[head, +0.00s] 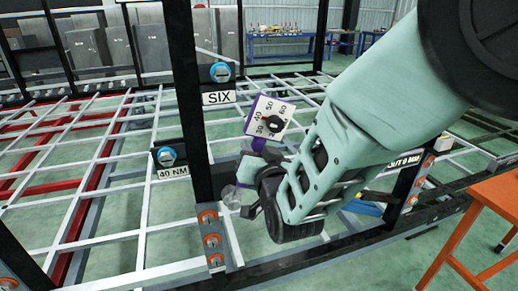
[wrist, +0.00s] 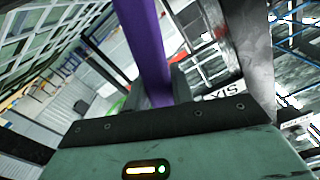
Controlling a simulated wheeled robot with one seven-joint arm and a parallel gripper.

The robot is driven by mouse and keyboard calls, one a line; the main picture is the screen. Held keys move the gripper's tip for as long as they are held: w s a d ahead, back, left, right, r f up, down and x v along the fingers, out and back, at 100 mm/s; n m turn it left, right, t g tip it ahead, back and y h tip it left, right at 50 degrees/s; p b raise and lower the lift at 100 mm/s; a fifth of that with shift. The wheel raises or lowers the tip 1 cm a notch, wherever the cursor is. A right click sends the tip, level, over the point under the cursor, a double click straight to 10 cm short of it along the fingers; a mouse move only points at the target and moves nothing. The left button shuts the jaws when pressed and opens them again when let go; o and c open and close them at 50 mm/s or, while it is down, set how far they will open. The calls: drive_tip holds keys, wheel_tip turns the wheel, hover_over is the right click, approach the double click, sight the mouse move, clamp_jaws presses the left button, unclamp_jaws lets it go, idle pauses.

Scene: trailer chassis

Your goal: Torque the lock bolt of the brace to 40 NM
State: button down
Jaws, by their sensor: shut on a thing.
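My gripper (head: 258,178) is shut on a purple tool (head: 258,146) beside the black upright post. The tool has a white square dial (head: 270,118) with numbers from about 30 upward and a black knob; its setting is too small to read surely. In the wrist view the purple shaft (wrist: 146,45) runs up from between my fingers (wrist: 160,98). Another blue one (head: 220,72) sits above a "SIX" label (head: 219,98) on the post. I cannot tell which bolt locks the brace.
Orange bolts (head: 211,240) line the foot of the black post (head: 190,110). White and red chassis bars (head: 75,215) fill the left. An orange table (head: 490,205) stands at the right. A blue workbench (head: 280,42) is at the back.

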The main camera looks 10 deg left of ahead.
drive_tip(key=shift+w+a+r, duration=0.1)
drive_tip(key=shift+w+a, duration=0.1)
drive_tip(key=shift+w, duration=0.2)
idle(0.3)
drive_tip(key=c, duration=1.8)
unclamp_jaws()
clamp_jaws()
